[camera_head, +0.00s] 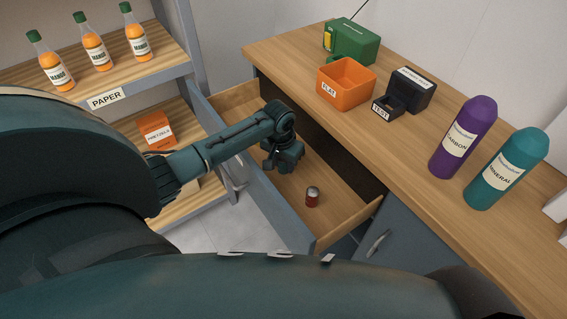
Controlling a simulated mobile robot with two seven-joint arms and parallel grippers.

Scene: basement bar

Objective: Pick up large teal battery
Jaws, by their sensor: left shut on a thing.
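My left gripper (283,158) reaches down into the open drawer (345,219) under the wooden counter. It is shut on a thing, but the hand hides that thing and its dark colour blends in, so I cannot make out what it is. I see no large teal battery lying free in the drawer. A small red cylinder with a grey top (312,198) stands upright on the drawer floor, to the right of and nearer than the gripper, apart from it. My right gripper is not in view.
The counter holds a green radio (352,44), an orange FLAT bin (345,84), a dark TEST holder (386,107), a purple bottle (463,138) and a teal bottle (508,168). A shelf with mango bottles (94,55) and a pretzels box (155,130) stands left.

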